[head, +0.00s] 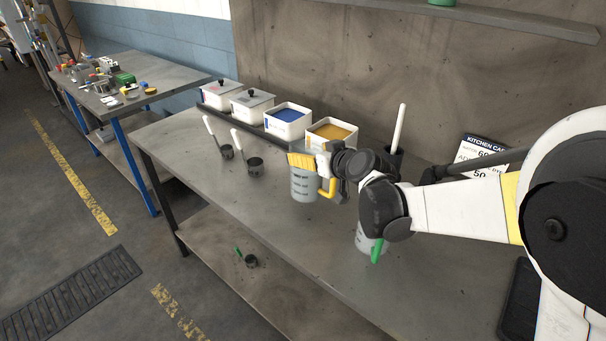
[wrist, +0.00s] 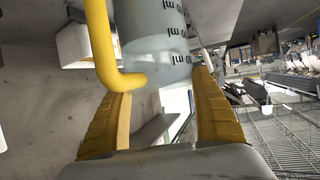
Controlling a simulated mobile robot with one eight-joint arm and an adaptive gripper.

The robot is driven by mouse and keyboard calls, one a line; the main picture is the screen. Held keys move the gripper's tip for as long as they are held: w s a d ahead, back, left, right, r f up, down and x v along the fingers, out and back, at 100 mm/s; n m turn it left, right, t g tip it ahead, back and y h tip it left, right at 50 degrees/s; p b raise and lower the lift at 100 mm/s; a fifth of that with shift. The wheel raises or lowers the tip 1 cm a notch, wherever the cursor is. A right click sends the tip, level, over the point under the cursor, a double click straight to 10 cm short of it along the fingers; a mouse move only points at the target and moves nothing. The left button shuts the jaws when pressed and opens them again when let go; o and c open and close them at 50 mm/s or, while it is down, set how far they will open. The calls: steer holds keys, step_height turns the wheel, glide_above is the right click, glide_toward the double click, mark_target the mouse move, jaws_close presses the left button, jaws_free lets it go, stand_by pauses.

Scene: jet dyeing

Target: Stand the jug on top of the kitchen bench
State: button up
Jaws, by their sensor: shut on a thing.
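A translucent grey measuring jug (head: 304,186) with a yellow handle and dark printed marks is upright at the bench's middle in the head view. My gripper (head: 302,160) is shut on it, with the yellow fingers near its upper part. In the wrist view the jug (wrist: 155,35) is at the top, its yellow handle reaching down beside the left finger. The kitchen bench (head: 262,212) is a long grey table under the jug. I cannot tell whether the jug's base touches the bench. A second jug with a green handle (head: 376,251) is partly hidden by my arm.
White bins with blue powder (head: 288,114) and orange powder (head: 332,131) stand behind the jug, beside two lidded bins (head: 220,94). Two dark scoops (head: 254,166) lie left of it. Another scoop (head: 251,261) is on the lower shelf. The bench's front left is bare.

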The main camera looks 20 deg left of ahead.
mark_target(314, 175)
steer(key=shift+f+b, duration=0.85)
steer(key=shift+f, duration=1.5)
steer(key=shift+f, duration=0.2)
steer(key=o, duration=1.4)
